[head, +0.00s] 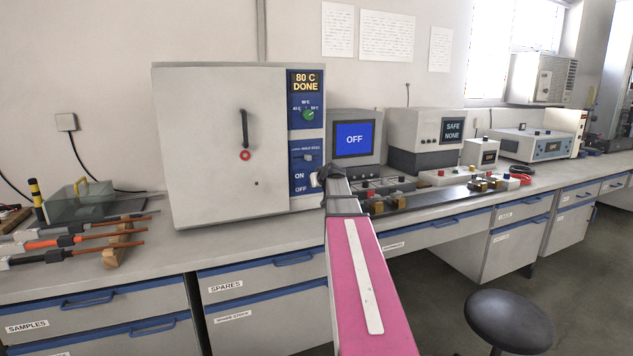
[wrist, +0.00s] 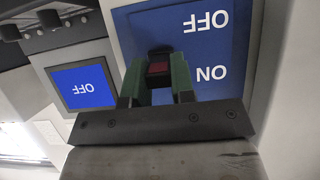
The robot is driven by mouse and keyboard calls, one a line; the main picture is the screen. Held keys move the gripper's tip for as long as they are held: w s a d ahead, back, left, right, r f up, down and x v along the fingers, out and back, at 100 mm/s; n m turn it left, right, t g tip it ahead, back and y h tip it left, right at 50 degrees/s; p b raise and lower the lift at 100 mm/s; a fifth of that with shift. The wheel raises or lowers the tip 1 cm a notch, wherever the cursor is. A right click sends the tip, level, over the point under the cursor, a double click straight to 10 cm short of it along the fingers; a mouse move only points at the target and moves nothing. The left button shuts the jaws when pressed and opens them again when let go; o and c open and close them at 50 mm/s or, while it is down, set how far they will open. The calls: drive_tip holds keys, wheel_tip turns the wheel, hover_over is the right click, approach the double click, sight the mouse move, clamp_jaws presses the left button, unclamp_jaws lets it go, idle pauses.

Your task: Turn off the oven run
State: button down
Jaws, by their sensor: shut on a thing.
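The oven (head: 225,140) is a large pale box with a closed door on the counter. Its blue control panel (head: 305,145) has a display (head: 306,82) reading "80 C DONE", a green knob (head: 308,115), and ON and OFF labels low down. In the wrist view, upside down, a small dark and red power switch (wrist: 158,69) stands between those labels. My gripper (wrist: 157,58) has its green fingers shut on the switch. In the head view my gripper (head: 322,179) is at the panel's lower right edge. I cannot tell which way the switch is set.
A grey unit (head: 354,155) with a blue OFF screen stands right of the oven. Another box (head: 424,140) reads "SAFE NONE". Cable samples (head: 75,240) lie on the counter at left. A black stool (head: 508,320) stands at front right.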

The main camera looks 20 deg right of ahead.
drive_tip(key=shift+f+t, duration=0.45)
drive_tip(key=shift+t, duration=0.5)
drive_tip(key=shift+f+t, duration=0.4)
drive_tip(key=shift+t, duration=0.5)
drive_tip(key=shift+f+t, duration=0.45)
drive_tip(key=shift+t, duration=0.5)
drive_tip(key=shift+f+t, duration=0.1)
drive_tip(key=shift+t, duration=0.3)
drive_tip(key=c, duration=1)
unclamp_jaws()
drive_tip(key=shift+o, duration=0.2)
drive_tip(key=shift+s, duration=0.1)
drive_tip(key=s, duration=0.7)
drive_tip(key=shift+s+d+f, duration=0.15)
drive_tip(key=shift+f, duration=0.2)
